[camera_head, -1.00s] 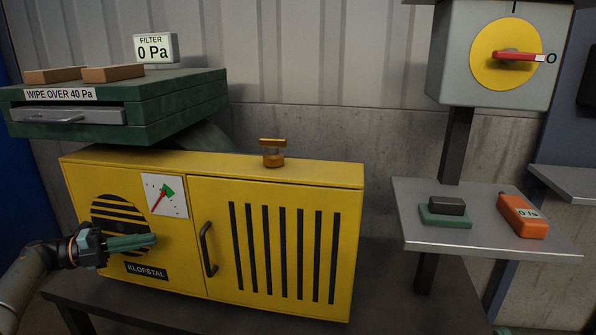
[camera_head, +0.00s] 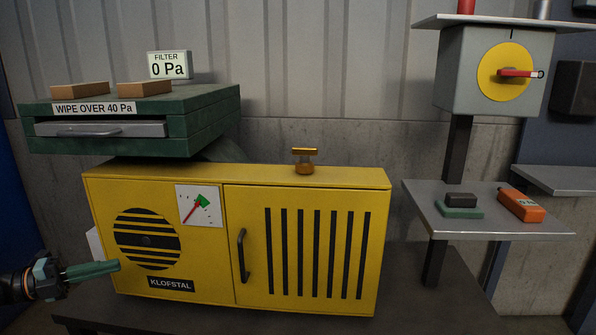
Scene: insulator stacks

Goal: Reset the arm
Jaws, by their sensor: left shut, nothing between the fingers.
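My left gripper (camera_head: 92,270) is at the lower left of the head view. Its green fingers are shut with nothing between them and point right. It is in front of the left end of the yellow KLOFSTAL cabinet (camera_head: 313,191), below and left of the round striped grille (camera_head: 147,239). I cannot tell the gap between fingertips and cabinet. My right gripper does not show.
A green filter box (camera_head: 190,134) with a drawer stands above the cabinet. A brass knob (camera_head: 304,161) tops the cabinet. At right, a grey shelf (camera_head: 480,225) holds a green-and-black block (camera_head: 460,207) and an orange device (camera_head: 521,206), below a switch box (camera_head: 457,75).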

